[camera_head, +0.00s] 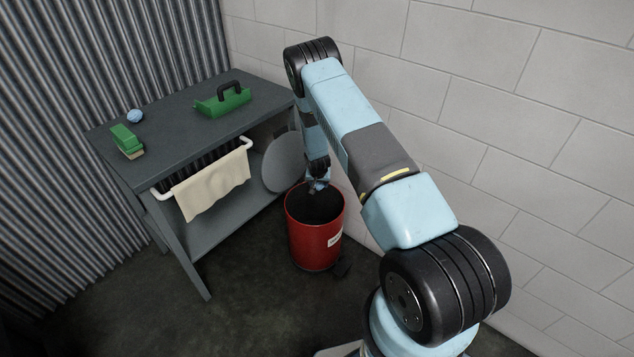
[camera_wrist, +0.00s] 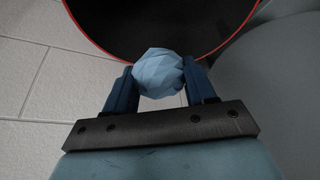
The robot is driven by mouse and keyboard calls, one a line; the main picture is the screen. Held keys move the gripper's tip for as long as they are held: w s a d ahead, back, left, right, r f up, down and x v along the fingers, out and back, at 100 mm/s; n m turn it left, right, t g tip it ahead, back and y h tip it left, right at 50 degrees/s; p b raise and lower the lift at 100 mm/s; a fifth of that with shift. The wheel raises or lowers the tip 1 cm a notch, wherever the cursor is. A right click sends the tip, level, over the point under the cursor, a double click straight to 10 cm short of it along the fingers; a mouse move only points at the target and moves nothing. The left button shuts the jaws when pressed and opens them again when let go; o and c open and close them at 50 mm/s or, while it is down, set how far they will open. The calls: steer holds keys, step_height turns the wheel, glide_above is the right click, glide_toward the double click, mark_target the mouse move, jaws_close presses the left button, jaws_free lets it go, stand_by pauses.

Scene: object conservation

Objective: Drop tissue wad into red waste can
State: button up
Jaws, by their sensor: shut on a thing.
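The red waste can (camera_head: 316,240) stands on the floor to the right of the workbench, with its lid raised at the left of its mouth. My gripper (camera_head: 317,186) is above the back part of the can's open mouth, pointing down. In the wrist view my gripper (camera_wrist: 160,82) is shut on the pale blue tissue wad (camera_wrist: 158,72), which sits between the two fingertips. The can's red rim (camera_wrist: 88,42) and dark inside show beyond the wad. The wad is hard to make out in the head view.
A dark grey workbench (camera_head: 175,127) stands at the left. On it are a green brush (camera_head: 127,141), a blue ball-like wad (camera_head: 135,116) and a green tray with a handle (camera_head: 222,101). A beige towel (camera_head: 212,184) hangs on its front rail. A block wall is close behind the can.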

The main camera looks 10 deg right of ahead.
mark_target(318, 190)
steer(key=shift+f, duration=2.3)
steer(key=o, duration=1.1)
steer(key=shift+r, duration=0.15)
steer(key=v, duration=1.3)
steer(key=shift+s, duration=0.2)
steer(key=shift+r, duration=0.15)
